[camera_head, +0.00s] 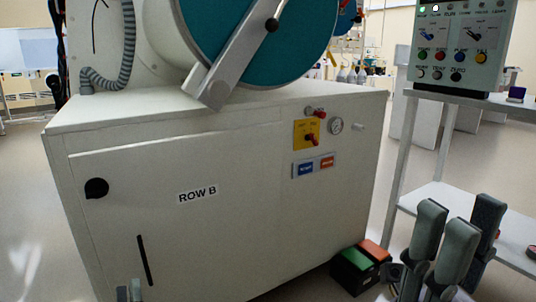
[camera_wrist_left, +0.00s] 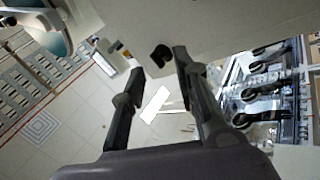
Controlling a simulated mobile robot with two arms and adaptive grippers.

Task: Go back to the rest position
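My left gripper (camera_head: 129,292) shows only as two small fingertips at the bottom edge of the head view, in front of the cabinet's lower left. In the left wrist view my left gripper (camera_wrist_left: 159,62) has its two dark fingers spread, with nothing held between them. My right gripper (camera_head: 459,218) stands at the lower right of the head view, fingers pointing up. Its grey fingers are apart and nothing shows between them. It is in front of the shelf rack, and the rest of its arm is out of frame.
A large white cabinet (camera_head: 230,225) marked ROW B fills the middle. A teal round door (camera_head: 290,50) with a grey bar is above it. A control box (camera_head: 464,45) stands on a rack (camera_head: 400,150) at right.

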